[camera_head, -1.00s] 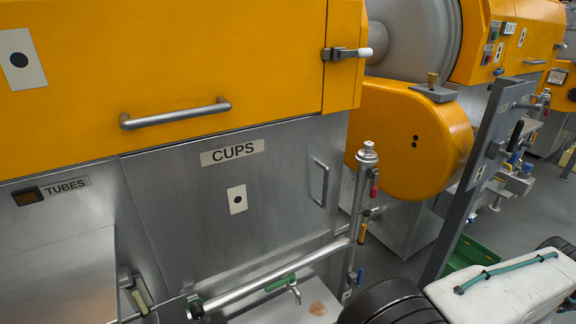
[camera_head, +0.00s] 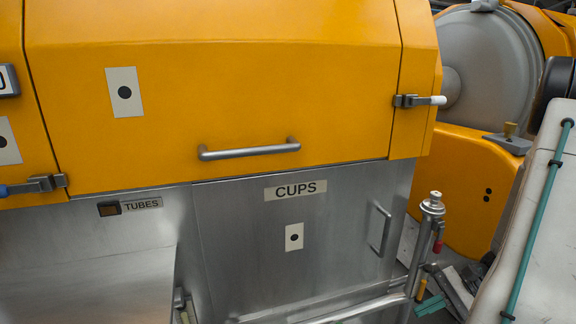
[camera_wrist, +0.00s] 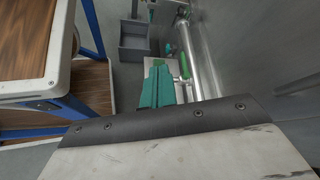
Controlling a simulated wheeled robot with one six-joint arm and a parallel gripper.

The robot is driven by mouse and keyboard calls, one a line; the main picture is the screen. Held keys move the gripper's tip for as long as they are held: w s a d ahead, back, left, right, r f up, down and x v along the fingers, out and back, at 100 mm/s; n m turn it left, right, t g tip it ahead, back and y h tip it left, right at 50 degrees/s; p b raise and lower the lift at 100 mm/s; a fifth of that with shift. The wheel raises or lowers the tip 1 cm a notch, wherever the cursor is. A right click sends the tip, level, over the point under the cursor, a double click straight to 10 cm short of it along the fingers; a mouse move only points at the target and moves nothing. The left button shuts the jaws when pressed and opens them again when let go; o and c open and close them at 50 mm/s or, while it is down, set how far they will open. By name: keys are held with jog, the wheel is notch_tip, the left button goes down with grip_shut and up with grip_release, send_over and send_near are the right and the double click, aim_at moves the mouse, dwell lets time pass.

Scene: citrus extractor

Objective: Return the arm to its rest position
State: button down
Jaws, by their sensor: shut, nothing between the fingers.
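My gripper (camera_wrist: 160,72) shows in the wrist view as two teal fingers, closed together with nothing between them. Behind them is a silver pipe with a green handle (camera_wrist: 184,64). The fingers overlap the pipe area in the picture; I see no clear contact. In the head view my white arm, with a teal hose, fills the right edge. A small teal piece beside it at the lower right looks like my gripper's fingers (camera_head: 430,306), close to the valve post (camera_head: 432,212).
The orange machine hood (camera_head: 220,90) has a bar handle (camera_head: 249,149). Below it is a steel door labelled CUPS (camera_head: 295,190). The wrist view shows a grey bin (camera_wrist: 134,42) and a blue-framed table (camera_wrist: 35,62) with a wooden top.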

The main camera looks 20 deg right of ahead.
jog(key=s+a+r+n+g+h, duration=0.2)
jog(key=a+r+n+h, duration=0.9)
jog(key=a+r, duration=1.3)
jog(key=s+n, duration=0.1)
jog(key=n, duration=0.4)
jog(key=shift+a+r+g, duration=0.25)
jog(key=shift+r+g, duration=0.15)
